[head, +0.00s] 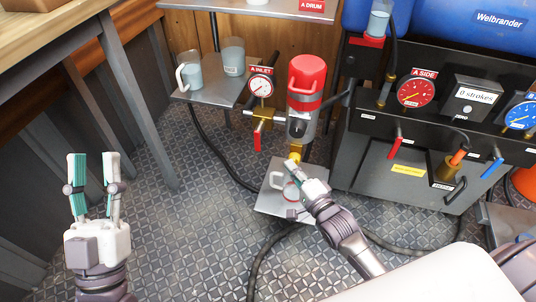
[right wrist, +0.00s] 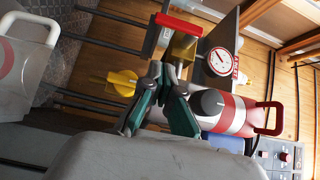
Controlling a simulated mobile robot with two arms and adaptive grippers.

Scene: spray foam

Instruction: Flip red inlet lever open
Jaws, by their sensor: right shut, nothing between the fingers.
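The red inlet lever (head: 257,138) hangs down from the brass valve below the A INLET gauge (head: 261,87). In the right wrist view the red lever (right wrist: 179,26) is at the top, with its yellow valve body beside it. My right gripper (head: 291,166) is shut and empty. It is below the red-and-grey pump and to the right of the lever, apart from it. In the right wrist view its fingertips (right wrist: 164,72) sit below the lever and valve in the picture. My left gripper (head: 93,165) is open and empty, far to the left.
The red-and-grey pump (head: 306,95) stands right of the inlet valve. A side shelf (head: 217,94) holds cups. The dark machine (head: 408,160) blocks the right. Hoses cross the floor.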

